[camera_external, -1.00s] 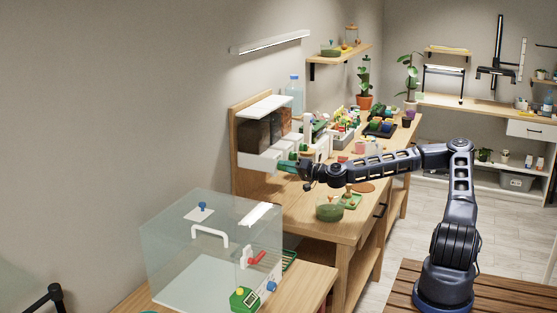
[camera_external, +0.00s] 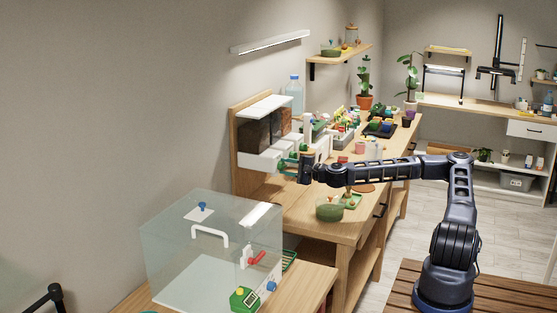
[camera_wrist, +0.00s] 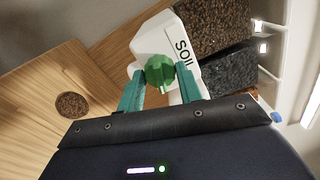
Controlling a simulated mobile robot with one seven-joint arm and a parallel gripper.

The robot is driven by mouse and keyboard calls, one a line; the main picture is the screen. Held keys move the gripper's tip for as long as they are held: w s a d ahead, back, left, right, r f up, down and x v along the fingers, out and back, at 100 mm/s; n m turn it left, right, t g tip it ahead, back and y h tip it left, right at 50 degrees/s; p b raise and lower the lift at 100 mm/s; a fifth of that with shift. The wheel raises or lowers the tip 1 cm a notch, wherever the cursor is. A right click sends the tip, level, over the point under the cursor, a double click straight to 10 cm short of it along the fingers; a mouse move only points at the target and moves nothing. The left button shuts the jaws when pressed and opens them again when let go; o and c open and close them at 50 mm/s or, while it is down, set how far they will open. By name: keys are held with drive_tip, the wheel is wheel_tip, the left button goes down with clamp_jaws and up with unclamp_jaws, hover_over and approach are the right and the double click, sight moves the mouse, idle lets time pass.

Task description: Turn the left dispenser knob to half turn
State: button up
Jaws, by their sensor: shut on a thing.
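In the wrist view a faceted green knob (camera_wrist: 160,72) sits on the front of a white dispenser (camera_wrist: 153,38) marked SOIL. The teal fingers of my gripper (camera_wrist: 159,77) are on either side of the knob and shut on it. In the external view my gripper (camera_external: 297,167) is at the front of the white dispenser row (camera_external: 255,161), and its dark wrist hides part of the row. How far the knob is turned cannot be read clearly.
Dark bins of soil (camera_wrist: 215,20) stand behind the dispenser front. A round brown disc (camera_wrist: 72,105) lies on the wooden bench. A clear box (camera_external: 205,245) stands in the foreground. A green bowl (camera_external: 329,209) is on the bench below my arm.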

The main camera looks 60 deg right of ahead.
drive_tip(key=shift+m, duration=7.4)
drive_tip(key=o, duration=1)
drive_tip(key=s, duration=1)
drive_tip(key=shift+s, duration=0.4)
